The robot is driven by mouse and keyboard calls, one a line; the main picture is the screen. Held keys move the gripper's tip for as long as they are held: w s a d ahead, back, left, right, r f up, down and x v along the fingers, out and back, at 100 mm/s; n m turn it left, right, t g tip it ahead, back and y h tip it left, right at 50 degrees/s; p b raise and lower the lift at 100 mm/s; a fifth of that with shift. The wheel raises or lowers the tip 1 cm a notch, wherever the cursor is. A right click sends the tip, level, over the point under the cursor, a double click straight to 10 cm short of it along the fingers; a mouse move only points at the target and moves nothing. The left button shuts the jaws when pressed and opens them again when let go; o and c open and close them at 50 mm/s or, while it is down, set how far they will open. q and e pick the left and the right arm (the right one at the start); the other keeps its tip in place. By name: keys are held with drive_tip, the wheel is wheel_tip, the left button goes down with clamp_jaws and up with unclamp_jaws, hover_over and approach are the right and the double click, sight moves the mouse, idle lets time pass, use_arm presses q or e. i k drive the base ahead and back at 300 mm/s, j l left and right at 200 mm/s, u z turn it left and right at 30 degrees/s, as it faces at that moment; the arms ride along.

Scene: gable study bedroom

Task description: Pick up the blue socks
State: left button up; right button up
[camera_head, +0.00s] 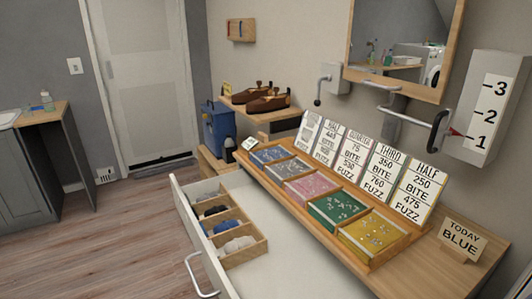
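The blue socks (225,226) lie in one compartment of a wooden divider box (262,246) inside the open white drawer (285,278) at the lower middle. Pale grey socks (238,244) lie in the nearer compartment. Dark socks (213,211) lie in the compartment just behind the blue ones. The farthest compartment looks to hold dull grey items, too small to tell clearly. Neither of my grippers shows in the head view.
The drawer front (190,226) with its curved handle (200,276) juts out left. A grey lever unit (490,108) is on the wall. The wooden floor (110,240) at left is clear.

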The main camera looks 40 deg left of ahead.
sight(225, 225)
drive_tip(key=u, duration=1.6)
